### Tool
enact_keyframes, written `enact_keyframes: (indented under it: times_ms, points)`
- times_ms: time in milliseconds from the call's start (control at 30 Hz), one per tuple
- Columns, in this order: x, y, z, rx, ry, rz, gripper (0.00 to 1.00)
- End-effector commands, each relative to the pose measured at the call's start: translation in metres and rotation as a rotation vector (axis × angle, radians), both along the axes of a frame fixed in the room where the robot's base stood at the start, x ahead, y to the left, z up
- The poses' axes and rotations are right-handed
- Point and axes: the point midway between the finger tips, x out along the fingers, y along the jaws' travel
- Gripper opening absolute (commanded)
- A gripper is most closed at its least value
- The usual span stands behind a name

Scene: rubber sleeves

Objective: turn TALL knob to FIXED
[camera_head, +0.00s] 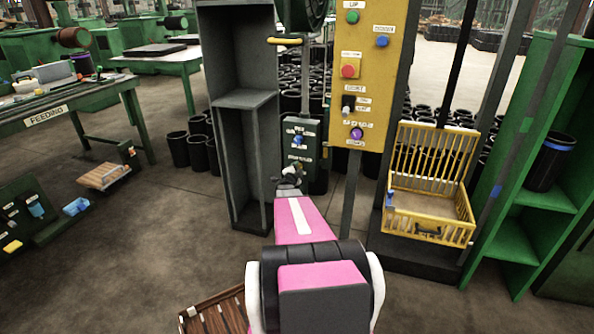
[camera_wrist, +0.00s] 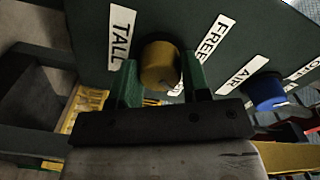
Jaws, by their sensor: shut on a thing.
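The TALL knob (camera_wrist: 158,62) is a round yellow knob on a dark green panel (camera_wrist: 185,18). It sits between the TALL label (camera_wrist: 122,36) and the FREE label (camera_wrist: 213,37) in the wrist view. My gripper (camera_wrist: 160,80) has one green finger on each side of the knob and is shut on it. Another white label (camera_wrist: 176,89) is mostly hidden behind the right finger, so I cannot read it. No pointer mark shows on the knob, so its setting cannot be told. In the head view my gripper (camera_head: 289,178) is at the dark control box (camera_head: 302,157), and the yellow knob is hidden.
A blue knob (camera_wrist: 268,91) by the AIR label (camera_wrist: 240,75) is close to the right finger. A yellow button panel (camera_head: 365,105) stands above and right of the box. A grey shelf cabinet (camera_head: 238,140) is at left, and a yellow basket (camera_head: 432,165) at right.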

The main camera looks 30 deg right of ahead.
Motion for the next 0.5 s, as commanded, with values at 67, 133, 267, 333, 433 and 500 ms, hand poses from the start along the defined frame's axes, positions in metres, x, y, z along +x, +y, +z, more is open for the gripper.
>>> enact_keyframes:
  times_ms: [67,133,267,333,433,500]
  points:
    - [-0.001,0.0,-0.0004,0.004,-0.002,-0.002,0.19]
    - [-0.001,0.0,-0.0004,0.004,-0.002,-0.002,0.53]
    - [-0.0008,0.0,-0.0002,0.003,-0.001,-0.002,0.68]
    - [-0.0007,0.0,-0.0002,0.002,-0.001,-0.001,0.68]
    - [-0.0005,0.0,-0.0001,0.001,0.0,0.0,0.68]
    - [-0.0009,0.0007,-0.0001,0.001,0.0,0.0,0.68]
